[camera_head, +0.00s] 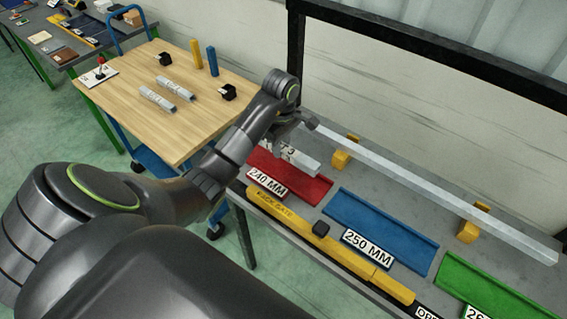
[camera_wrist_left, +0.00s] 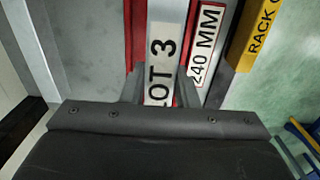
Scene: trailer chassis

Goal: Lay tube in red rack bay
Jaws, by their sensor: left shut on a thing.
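A short square grey tube (camera_head: 305,162) with a white "LOT 3" label is in my left gripper (camera_head: 287,143). In the head view the tube overlaps the back part of the red rack bay (camera_head: 308,190), marked 240 MM. In the left wrist view the tube (camera_wrist_left: 165,40) runs lengthwise between the closed fingers (camera_wrist_left: 162,92), with red bay surface (camera_wrist_left: 136,30) showing beside it. I cannot tell whether the tube touches the bay floor. My left arm hides part of the bay's left end. My right gripper is out of view.
A blue 250 MM bay (camera_head: 385,228) and a green bay (camera_head: 490,285) lie to the right. A yellow rack gate (camera_head: 290,213) runs along the front. A long pale bar (camera_head: 430,190) rests behind on yellow supports. Two more tubes (camera_head: 172,89) lie on the wooden table (camera_head: 130,105).

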